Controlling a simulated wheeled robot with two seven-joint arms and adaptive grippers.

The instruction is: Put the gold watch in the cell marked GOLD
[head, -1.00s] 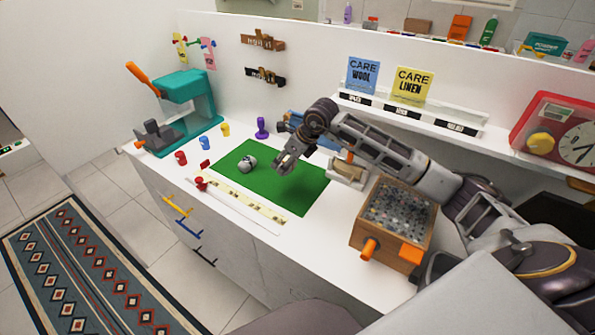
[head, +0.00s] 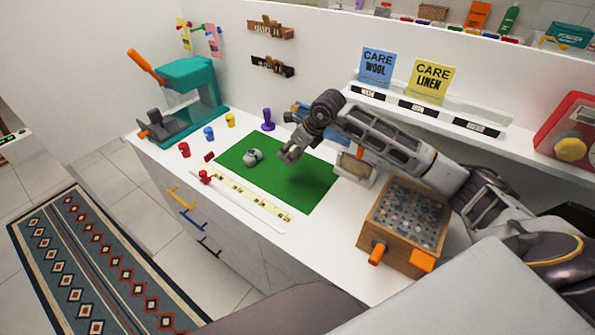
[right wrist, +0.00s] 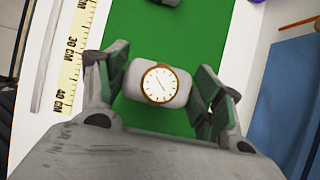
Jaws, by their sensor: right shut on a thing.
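A watch with a gold rim and white dial (right wrist: 158,84) sits on a pale cushion between the fingers of my right gripper (right wrist: 158,88), which is shut on it. In the head view my right gripper (head: 288,153) hangs over the green mat (head: 302,190), and the held watch is not clear there. A second small grey and white piece (head: 253,157) lies on the mat to the left of the gripper; what it is cannot be read. I see no cell marked GOLD. My left gripper is not in view.
A ruler strip (head: 250,193) runs along the mat's front side. A wooden box of small pieces (head: 407,213) stands right of the mat. A teal press (head: 190,95) stands at the far left, near small coloured pieces. The mat's right part is clear.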

